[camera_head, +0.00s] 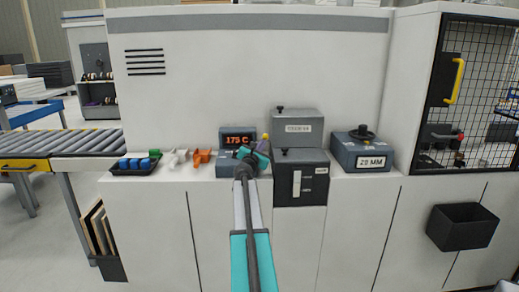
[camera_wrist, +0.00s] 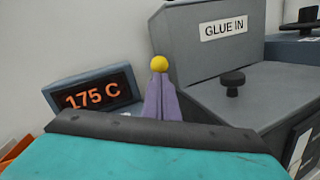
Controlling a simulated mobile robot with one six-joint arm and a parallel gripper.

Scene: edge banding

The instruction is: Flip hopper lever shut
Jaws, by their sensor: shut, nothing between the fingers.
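The lever (camera_wrist: 161,100) is a purple tapered post with a yellow ball on top, standing roughly upright in the wrist view. It also shows small in the head view (camera_head: 265,138), beside the hopper. The grey hopper (camera_wrist: 215,70) is right of the lever and carries a "GLUE IN" label; it also shows in the head view (camera_head: 301,160). My gripper (camera_head: 250,156) is shut and empty, just in front of the lever and left of the hopper in the head view. The dark bar and teal body at the bottom of the wrist view hide the lever's foot. I cannot tell whether anything touches it.
A display reading 175 C (camera_head: 238,138) stands left of the lever. A grey "20 MM" box (camera_head: 360,151) is to the hopper's right. White (camera_head: 176,158) and orange (camera_head: 201,158) parts and a black tray of blue pieces (camera_head: 136,170) lie left on the ledge.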

